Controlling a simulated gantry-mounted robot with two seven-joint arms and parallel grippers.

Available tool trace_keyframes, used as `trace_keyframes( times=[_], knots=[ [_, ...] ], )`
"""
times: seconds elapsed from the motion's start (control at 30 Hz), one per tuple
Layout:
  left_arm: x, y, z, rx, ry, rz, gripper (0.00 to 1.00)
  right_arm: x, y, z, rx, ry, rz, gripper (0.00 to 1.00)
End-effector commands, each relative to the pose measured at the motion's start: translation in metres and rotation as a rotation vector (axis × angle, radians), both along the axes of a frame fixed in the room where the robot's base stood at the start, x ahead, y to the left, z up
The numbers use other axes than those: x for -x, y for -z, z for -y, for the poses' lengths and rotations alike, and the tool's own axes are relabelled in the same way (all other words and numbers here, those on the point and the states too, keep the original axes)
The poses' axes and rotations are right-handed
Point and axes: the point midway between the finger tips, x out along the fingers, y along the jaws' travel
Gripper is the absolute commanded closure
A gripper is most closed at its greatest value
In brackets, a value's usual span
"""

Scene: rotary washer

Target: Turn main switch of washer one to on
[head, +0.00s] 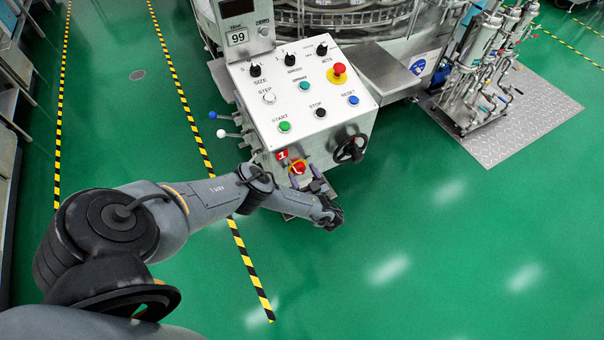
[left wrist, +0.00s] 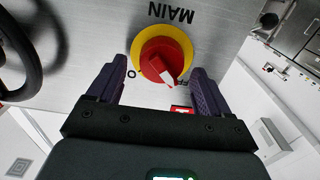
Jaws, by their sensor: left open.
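The main switch is a red rotary knob (left wrist: 160,56) on a yellow round plate (left wrist: 188,42), under an upside-down MAIN label (left wrist: 171,13) in the left wrist view. The knob's white mark points toward the lower right there. In the head view the red knob (head: 298,168) is on the washer's front panel, beside a red number 1 tag (head: 281,154). My left gripper (left wrist: 168,70) is open, with one purple finger on each side of the knob. I cannot tell whether the fingers touch it. The position lettering is mostly hidden. My right gripper is not in view.
The control box (head: 300,90) carries several buttons and knobs, including a red emergency button (head: 339,70). A black handwheel (head: 350,149) is close to the switch, and levers (head: 225,134) stick out on the left. Green floor (head: 430,240) lies open in front.

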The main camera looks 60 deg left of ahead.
Motion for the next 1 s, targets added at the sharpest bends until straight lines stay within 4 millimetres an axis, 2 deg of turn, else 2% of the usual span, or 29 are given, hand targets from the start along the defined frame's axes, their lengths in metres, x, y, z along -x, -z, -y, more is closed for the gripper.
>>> trace_keyframes(
  times=[0.13,0.47,0.8,0.83,1.0],
  knots=[
    [-0.0002,0.0005,-0.0092,0.001,0.0,-0.001,0.21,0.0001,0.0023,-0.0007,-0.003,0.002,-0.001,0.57],
    [-0.0003,0.0,-0.0115,0.001,0.0,-0.001,0.21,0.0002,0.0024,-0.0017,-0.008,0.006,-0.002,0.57],
    [-0.0002,0.0001,-0.0114,0.001,0.0,-0.001,0.71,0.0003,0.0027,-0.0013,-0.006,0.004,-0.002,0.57],
    [-0.0002,0.0001,-0.0114,0.001,0.0,-0.001,0.74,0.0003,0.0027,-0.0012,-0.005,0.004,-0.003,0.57],
    [-0.0002,0.0,-0.0114,0.001,0.0,-0.008,0.74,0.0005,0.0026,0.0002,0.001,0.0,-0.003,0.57]
  ],
)
